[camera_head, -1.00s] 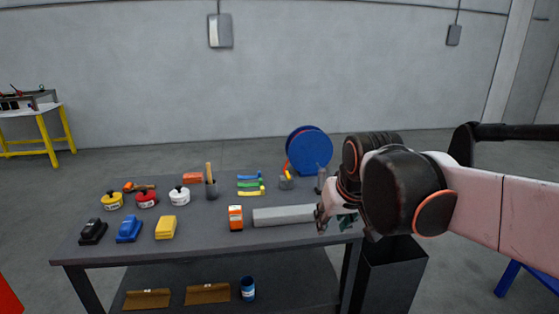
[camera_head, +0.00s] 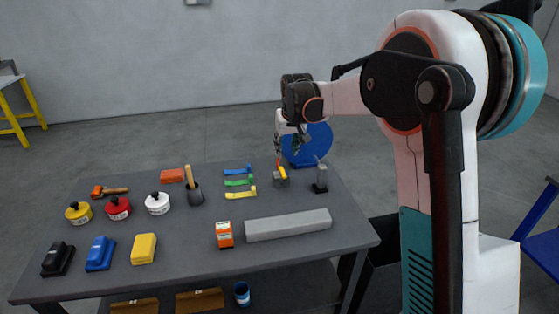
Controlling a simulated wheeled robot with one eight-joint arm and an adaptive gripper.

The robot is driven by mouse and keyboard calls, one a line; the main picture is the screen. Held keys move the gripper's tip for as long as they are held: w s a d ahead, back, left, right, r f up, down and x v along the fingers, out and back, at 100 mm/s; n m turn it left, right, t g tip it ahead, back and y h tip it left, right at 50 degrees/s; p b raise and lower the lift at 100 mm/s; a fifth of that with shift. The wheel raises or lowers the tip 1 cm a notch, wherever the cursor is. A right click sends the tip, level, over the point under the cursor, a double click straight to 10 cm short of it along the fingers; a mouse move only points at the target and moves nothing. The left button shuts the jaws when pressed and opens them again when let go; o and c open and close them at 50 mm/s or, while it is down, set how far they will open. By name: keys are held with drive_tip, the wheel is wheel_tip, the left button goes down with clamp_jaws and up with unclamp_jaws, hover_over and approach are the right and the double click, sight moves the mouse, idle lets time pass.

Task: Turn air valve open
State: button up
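A small grey block with a yellow top (camera_head: 281,178) stands near the back right of the table. It looks like the air valve, but it is too small to tell how its handle is set. An orange hose-like strip rises from it towards a round blue reel (camera_head: 320,145) behind. My gripper (camera_head: 288,148) points down just above the block, in front of the reel's left side. I cannot tell whether it touches the block or hose, or whether its fingers are open.
My arm fills the right side.

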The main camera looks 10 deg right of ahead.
sight(282, 171)
drive_tip(key=b+x, duration=0.4)
drive_tip(key=x, duration=0.9)
drive_tip(key=shift+w+f, duration=0.15)
drive_tip(key=shift+f, duration=0.15)
clamp_jaws()
